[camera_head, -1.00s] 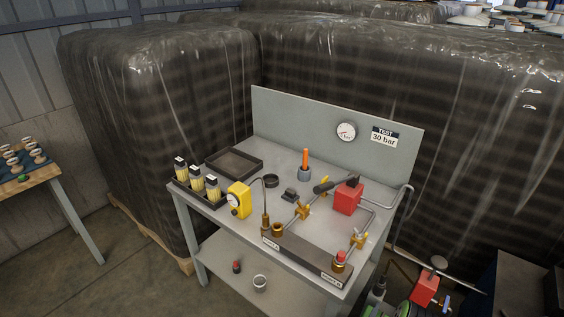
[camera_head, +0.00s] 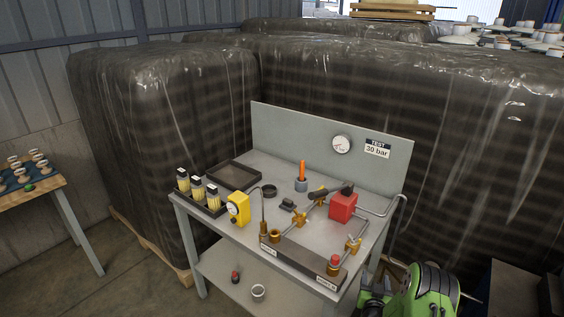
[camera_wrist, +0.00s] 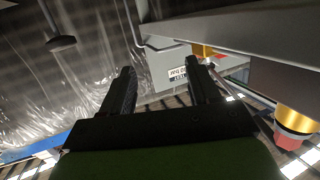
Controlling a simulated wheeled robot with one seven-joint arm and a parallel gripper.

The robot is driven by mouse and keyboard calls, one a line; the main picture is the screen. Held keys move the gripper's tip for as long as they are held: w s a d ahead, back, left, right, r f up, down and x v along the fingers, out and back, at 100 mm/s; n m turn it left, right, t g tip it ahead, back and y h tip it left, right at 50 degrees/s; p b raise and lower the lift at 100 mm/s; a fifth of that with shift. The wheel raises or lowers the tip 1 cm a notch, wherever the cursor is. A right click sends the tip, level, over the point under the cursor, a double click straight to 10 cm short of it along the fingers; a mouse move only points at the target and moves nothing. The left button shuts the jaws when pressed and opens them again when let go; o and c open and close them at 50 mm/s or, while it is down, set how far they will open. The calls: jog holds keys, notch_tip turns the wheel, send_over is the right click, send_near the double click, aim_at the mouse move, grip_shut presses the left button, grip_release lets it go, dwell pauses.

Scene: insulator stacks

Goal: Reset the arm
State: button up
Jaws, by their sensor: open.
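My gripper (camera_wrist: 160,68) shows in the wrist view as two black fingers standing apart, with nothing held between them. The inverted TEST sign (camera_wrist: 178,75) shows in the gap beyond them. A brass fitting (camera_wrist: 296,120) with a red end is at the right of that view, apart from the fingers. In the head view my green arm (camera_head: 425,292) is at the lower right, beside the front right of the test bench (camera_head: 225,240). My fingers cannot be made out there.
Wrapped pallets (camera_head: 160,120) stand close behind. A wooden table (camera_head: 30,191) is at the left.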

jog(key=w+a+r+n+g+y, duration=0.1)
jog(key=a+r+y, duration=0.15)
jog(key=r, duration=0.45)
jog(key=w+a+r+n+y, duration=0.1)
jog(key=a+r+n, duration=0.15)
jog(key=r, duration=0.45)
jog(key=s+a+r+g+y, duration=0.25)
jog(key=s+a+r, duration=0.4)
jog(key=r, duration=0.45)
jog(key=s+a+r+g, duration=0.1)
jog(key=s+r+g, duration=0.1)
jog(key=s, duration=1.4)
jog(key=s+a+r+g+h+b, duration=0.1)
jog(key=s+r+g, duration=0.2)
jog(key=s, duration=1.3)
jog(key=shift+s+a+r+g, duration=0.25)
jog(key=shift+s+g, duration=0.1)
jog(key=shift+g, duration=0.2)
